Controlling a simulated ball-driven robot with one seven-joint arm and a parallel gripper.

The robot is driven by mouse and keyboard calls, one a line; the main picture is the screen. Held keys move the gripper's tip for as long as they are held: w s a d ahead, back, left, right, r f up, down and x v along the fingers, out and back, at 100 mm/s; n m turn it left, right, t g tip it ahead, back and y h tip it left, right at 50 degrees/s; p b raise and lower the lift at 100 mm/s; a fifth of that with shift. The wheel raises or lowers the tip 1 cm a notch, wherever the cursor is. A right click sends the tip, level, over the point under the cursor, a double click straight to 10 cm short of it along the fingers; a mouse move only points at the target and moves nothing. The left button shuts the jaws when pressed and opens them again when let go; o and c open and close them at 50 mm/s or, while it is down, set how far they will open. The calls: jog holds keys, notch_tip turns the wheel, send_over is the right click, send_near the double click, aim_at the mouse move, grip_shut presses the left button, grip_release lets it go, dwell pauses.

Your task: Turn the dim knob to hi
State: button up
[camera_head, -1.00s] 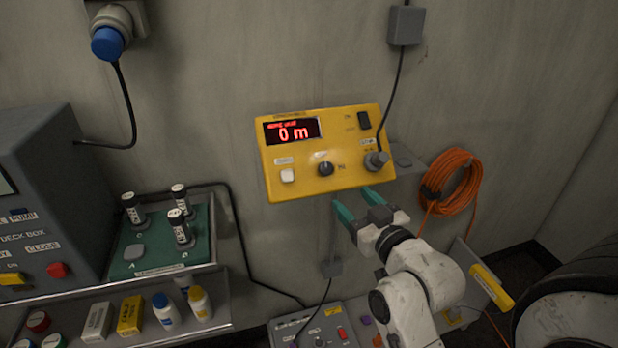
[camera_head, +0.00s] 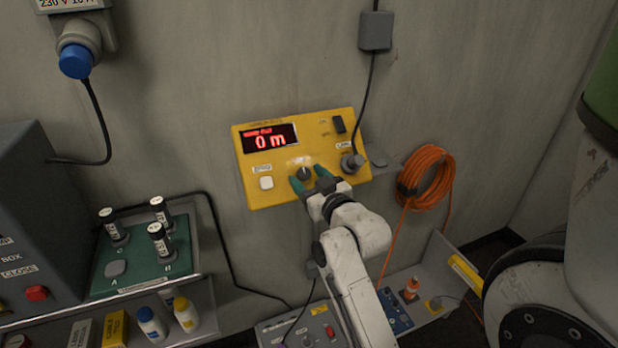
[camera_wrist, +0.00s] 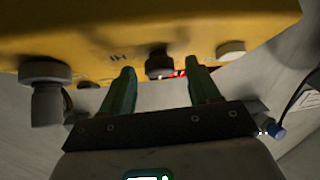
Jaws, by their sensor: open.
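The yellow panel (camera_head: 245,170) is on the wall, with a red display (camera_head: 270,138) reading "0 m". The dim knob (camera_head: 304,173) is small, round and black, low on the panel's middle. In the wrist view the knob (camera_wrist: 158,62) shows between my fingertips, with an upside-down "HI" mark (camera_wrist: 118,57) to its left. My gripper (camera_head: 308,177) is open, with one green finger on each side of the knob. It also shows in the wrist view (camera_wrist: 161,76). I cannot tell whether the fingers touch the knob. The fingers partly hide the knob's surroundings in the head view.
A white button (camera_head: 266,183) is left of the knob. A grey cable plug (camera_head: 352,162) is to its right, and a black switch (camera_head: 339,124) is above. An orange cable coil (camera_head: 426,178) hangs at right. A rack with several vials (camera_head: 160,238) stands at left.

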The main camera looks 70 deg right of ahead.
jog(key=c, duration=1)
jog(key=shift+c, duration=0.2)
